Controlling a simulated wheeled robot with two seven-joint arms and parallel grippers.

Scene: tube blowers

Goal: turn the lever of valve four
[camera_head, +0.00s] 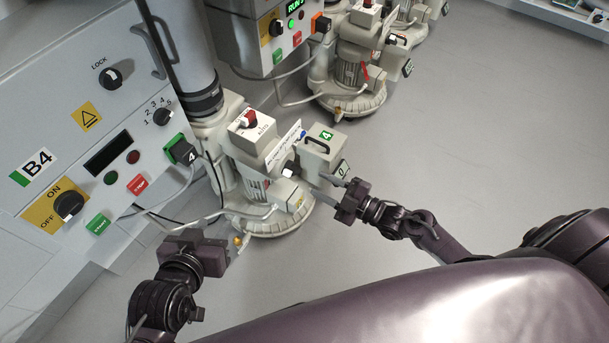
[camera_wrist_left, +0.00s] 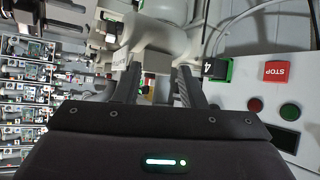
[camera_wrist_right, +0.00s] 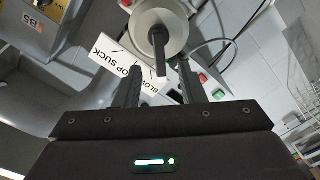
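The blower unit marked 4 (camera_head: 322,153) stands on the floor beside panel B4. The right wrist view shows a pale round valve hub (camera_wrist_right: 158,28) with a dark lever (camera_wrist_right: 160,55) pointing down the picture, by a label reading BLOW, STOP, SUCK (camera_wrist_right: 125,62). My right gripper (camera_wrist_right: 160,70) is open. The lever's end appears between its fingertips, not visibly touching them. In the head view the right gripper (camera_head: 336,187) is beside the blower's front. My left gripper (camera_head: 236,243) is low at the blower's left. The left wrist view shows it (camera_wrist_left: 156,72) open and empty.
Panel B4 (camera_head: 65,130) with knobs, buttons and a black plug marked 4 (camera_head: 182,151) fills the left. Another blower (camera_head: 350,85) stands behind. The grey floor (camera_head: 460,120) to the right is clear.

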